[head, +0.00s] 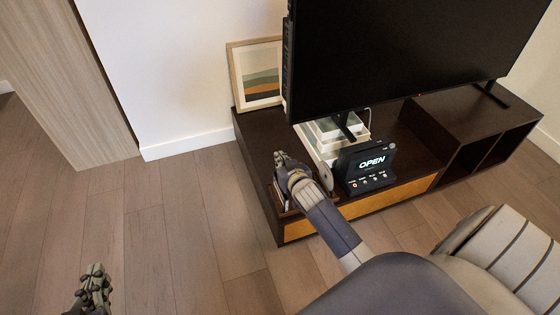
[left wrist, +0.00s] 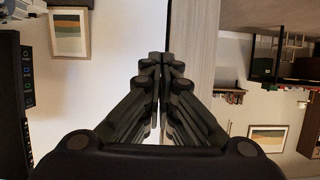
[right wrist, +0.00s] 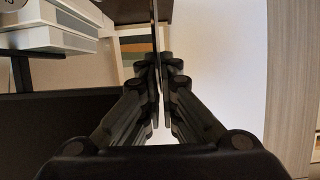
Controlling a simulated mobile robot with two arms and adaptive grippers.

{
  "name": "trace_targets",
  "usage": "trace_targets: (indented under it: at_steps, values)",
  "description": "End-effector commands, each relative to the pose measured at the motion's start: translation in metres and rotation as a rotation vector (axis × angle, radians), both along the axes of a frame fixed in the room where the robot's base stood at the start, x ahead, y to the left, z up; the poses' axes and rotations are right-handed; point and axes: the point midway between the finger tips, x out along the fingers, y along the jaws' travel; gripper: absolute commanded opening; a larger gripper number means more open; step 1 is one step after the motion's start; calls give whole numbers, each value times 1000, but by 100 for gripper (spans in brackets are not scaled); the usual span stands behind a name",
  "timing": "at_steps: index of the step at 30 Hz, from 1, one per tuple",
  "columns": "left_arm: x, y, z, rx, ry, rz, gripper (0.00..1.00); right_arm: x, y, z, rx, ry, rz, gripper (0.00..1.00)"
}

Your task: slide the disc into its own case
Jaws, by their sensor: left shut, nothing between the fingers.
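My right gripper (head: 281,160) is over the left end of the low cabinet. In the right wrist view its fingers (right wrist: 162,62) are shut on a thin dark edge-on thing, which looks like the disc (right wrist: 155,25). The disc cannot be made out at the fingertips in the head view. Some upright thin cases (head: 279,197) stand just below this gripper, partly hidden by it; I cannot tell which is the disc's own. My left gripper (head: 95,275) is low at the left, over the floor; its fingers (left wrist: 161,62) are shut and empty.
A black player (head: 366,166) with a lit "OPEN" display stands on the dark cabinet (head: 262,130). A pale rounded thing (head: 326,178) shows beside my right arm. A white stack (head: 335,132), a large television (head: 400,50) and a framed picture (head: 257,75) stand behind. The floor at left is clear.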

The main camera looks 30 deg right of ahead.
Motion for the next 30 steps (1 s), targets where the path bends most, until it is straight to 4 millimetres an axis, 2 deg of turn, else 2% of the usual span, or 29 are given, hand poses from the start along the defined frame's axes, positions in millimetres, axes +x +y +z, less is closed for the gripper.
trace_targets:
  at_steps: [24,30]
  values:
    - [-15,6,-23,27,124,7,0,0,0,0,0,0,0,0]
    - [-15,7,-24,28,125,8,0,0,0,0,0,0,0,0]
